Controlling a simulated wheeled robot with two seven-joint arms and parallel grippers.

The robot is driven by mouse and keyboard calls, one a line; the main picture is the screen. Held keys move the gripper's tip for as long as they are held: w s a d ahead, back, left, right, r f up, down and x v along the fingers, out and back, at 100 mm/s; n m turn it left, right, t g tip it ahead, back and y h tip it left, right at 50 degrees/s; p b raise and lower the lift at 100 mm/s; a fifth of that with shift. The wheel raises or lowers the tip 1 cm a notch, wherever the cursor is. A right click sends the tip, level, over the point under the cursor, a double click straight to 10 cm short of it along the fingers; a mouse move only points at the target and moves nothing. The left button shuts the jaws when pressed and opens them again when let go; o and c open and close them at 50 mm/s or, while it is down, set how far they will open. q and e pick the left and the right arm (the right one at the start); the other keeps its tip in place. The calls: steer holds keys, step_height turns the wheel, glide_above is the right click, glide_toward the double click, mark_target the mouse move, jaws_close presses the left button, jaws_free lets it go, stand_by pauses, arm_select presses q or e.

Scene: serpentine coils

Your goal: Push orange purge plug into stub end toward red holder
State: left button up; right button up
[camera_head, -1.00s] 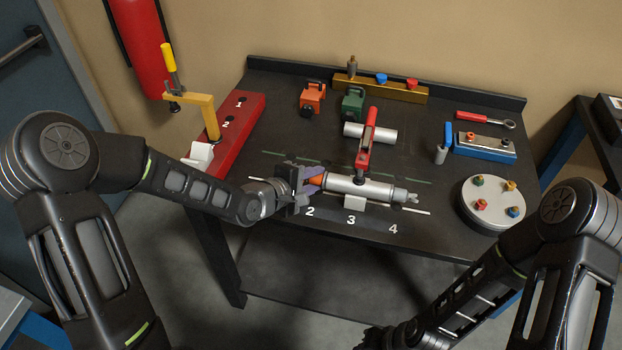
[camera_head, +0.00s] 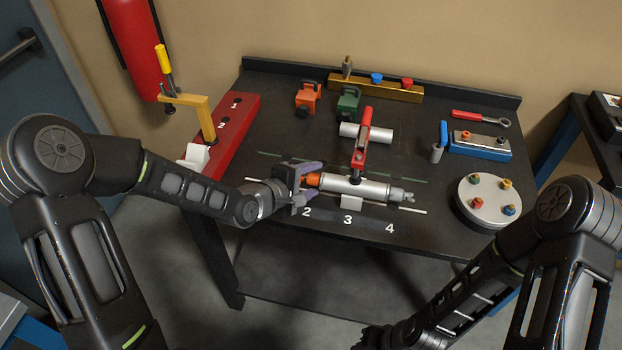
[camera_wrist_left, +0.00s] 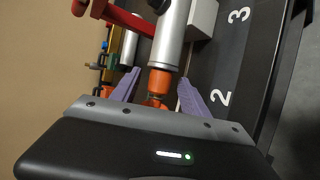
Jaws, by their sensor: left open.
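The orange purge plug (camera_head: 313,179) sits at the left end of the silver tube (camera_head: 345,186), in line with it; it also shows in the left wrist view (camera_wrist_left: 160,82). How deep it sits in the tube end cannot be told. My left gripper (camera_head: 308,184) is open, with its purple fingers apart on either side of the plug. In the left wrist view the fingers (camera_wrist_left: 157,92) show clear gaps to the plug. My right gripper is not clearly in view.
A red rail (camera_head: 232,133) with a yellow-handled clamp (camera_head: 190,98) stands left. A round plate (camera_head: 488,203) lies right. The table front is clear.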

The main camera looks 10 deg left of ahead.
arm_select(q)
steer(key=v, duration=0.7)
steer(key=shift+s+a+r+p, duration=0.2)
steer(key=shift+s+p, duration=0.05)
steer(key=shift+p, duration=0.1)
steer(key=shift+s, duration=0.1)
